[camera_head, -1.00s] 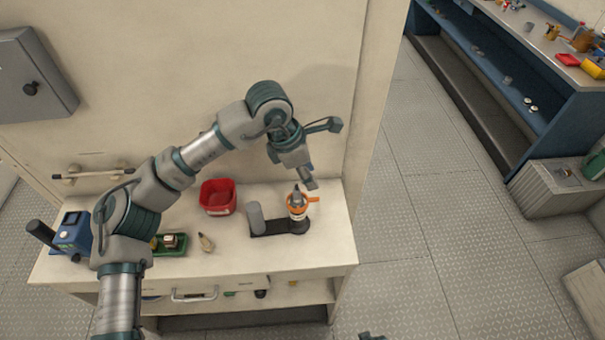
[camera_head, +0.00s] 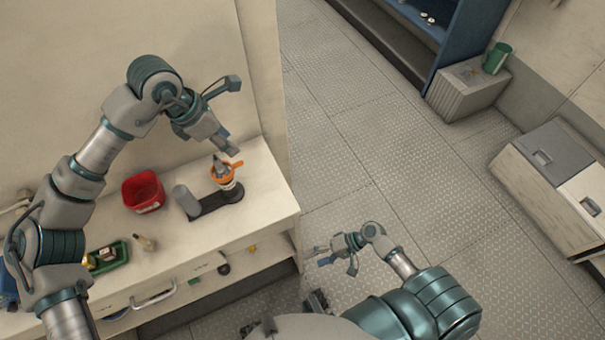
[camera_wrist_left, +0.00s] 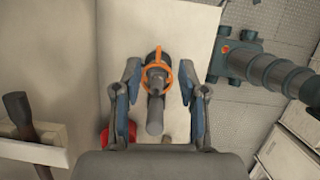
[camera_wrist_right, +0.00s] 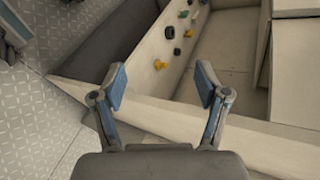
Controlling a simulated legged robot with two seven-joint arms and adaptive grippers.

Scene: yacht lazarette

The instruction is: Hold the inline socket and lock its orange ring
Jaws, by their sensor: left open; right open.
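The inline socket (camera_head: 219,168) stands upright on a dark base near the right end of the bench, with its orange ring (camera_head: 226,178) and the ring's side tab around it. In the left wrist view the orange ring (camera_wrist_left: 157,69) lies between and beyond the open fingers. My left gripper (camera_head: 231,122) is open and empty, above the socket and apart from it. My right gripper (camera_head: 335,258) is open and empty, low over the floor to the right of the bench. In the right wrist view its fingers (camera_wrist_right: 163,88) face the bench's side and lower shelf.
A grey cylinder (camera_head: 187,201) stands on the same base, left of the socket. A red bin (camera_head: 143,191), a green tray (camera_head: 107,257) and a small pale bottle (camera_head: 147,243) are further left on the bench (camera_head: 265,201). The floor (camera_head: 345,170) to the right is clear.

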